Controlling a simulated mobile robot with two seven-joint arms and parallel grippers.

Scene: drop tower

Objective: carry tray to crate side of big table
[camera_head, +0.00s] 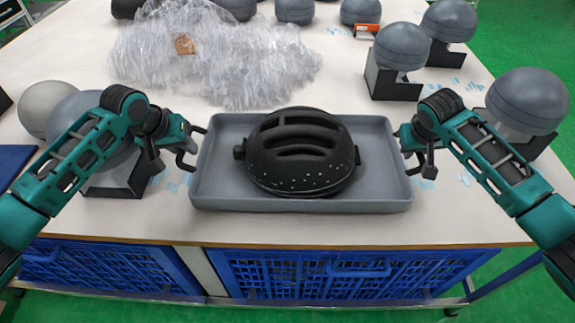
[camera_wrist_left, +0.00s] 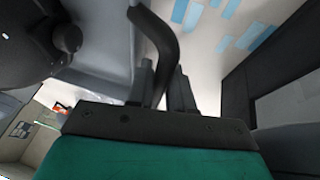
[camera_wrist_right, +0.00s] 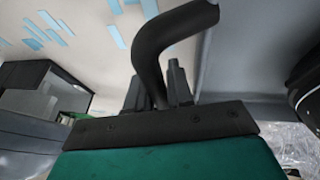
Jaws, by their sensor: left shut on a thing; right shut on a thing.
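A grey tray (camera_head: 300,205) is on or just above the front part of the big table (camera_head: 360,232); I cannot tell if it touches. A black slotted helmet-like dome (camera_head: 300,165) sits in it. My left gripper (camera_head: 190,148) is shut on the tray's left handle, a dark bent bar that also shows in the left wrist view (camera_wrist_left: 160,30). My right gripper (camera_head: 408,150) is shut on the right handle, which shows in the right wrist view (camera_wrist_right: 165,40). Blue mesh crates (camera_head: 330,275) are under the tabletop at the front.
Crumpled clear plastic (camera_head: 210,65) lies behind the tray. Grey spheres on black stands are close on both sides, one at the left (camera_head: 85,110) and one at the right (camera_head: 527,100). An orange-and-white item (camera_head: 367,29) is at the back. The table's front edge is just before the tray.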

